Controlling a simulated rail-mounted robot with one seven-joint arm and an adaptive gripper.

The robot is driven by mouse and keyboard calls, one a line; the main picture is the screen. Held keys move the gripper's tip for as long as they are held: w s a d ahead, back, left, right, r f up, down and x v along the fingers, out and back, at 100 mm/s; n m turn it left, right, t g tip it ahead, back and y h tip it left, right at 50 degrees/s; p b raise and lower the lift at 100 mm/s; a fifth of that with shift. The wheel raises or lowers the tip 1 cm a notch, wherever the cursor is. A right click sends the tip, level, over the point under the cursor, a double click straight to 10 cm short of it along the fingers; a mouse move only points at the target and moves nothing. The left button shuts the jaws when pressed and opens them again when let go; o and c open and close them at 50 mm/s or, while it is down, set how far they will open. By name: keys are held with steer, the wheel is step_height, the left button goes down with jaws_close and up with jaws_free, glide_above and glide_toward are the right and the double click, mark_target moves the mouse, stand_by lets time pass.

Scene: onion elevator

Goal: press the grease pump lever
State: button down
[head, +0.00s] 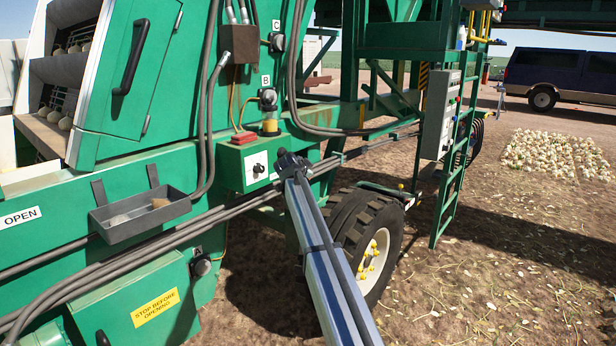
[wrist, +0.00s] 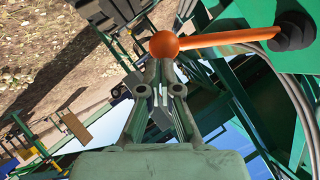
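In the wrist view, an orange lever (wrist: 225,39) with an orange ball (wrist: 163,44) on its end runs left from a dark pivot (wrist: 295,30) on a green panel. My gripper (wrist: 161,78) points at the ball. Its fingers converge to a narrow gap and look shut, with nothing seen between them. The fingertips are just below the ball in the picture; I cannot tell whether they touch it. In the head view, a silver arm link of mine reaches to the green machine. I cannot pick out the orange lever or the gripper's fingers there.
The green machine (head: 110,195) fills the left, with a grey tray (head: 140,215), hoses and a control box (head: 255,165). A tyre (head: 370,240) stands right of the arm, and a green ladder (head: 452,180) stands farther right. Open ground lies at the lower right.

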steer(key=shift+s+d+f, duration=0.1)
steer(key=shift+f, duration=0.05)
stand_by(0.3)
steer(key=d+r+b+v, duration=0.1)
steer(key=d+r+v, duration=0.1)
steer(key=v, duration=1)
steer(key=shift+s, duration=0.3)
steer(key=shift+r, duration=0.2)
stand_by(0.6)
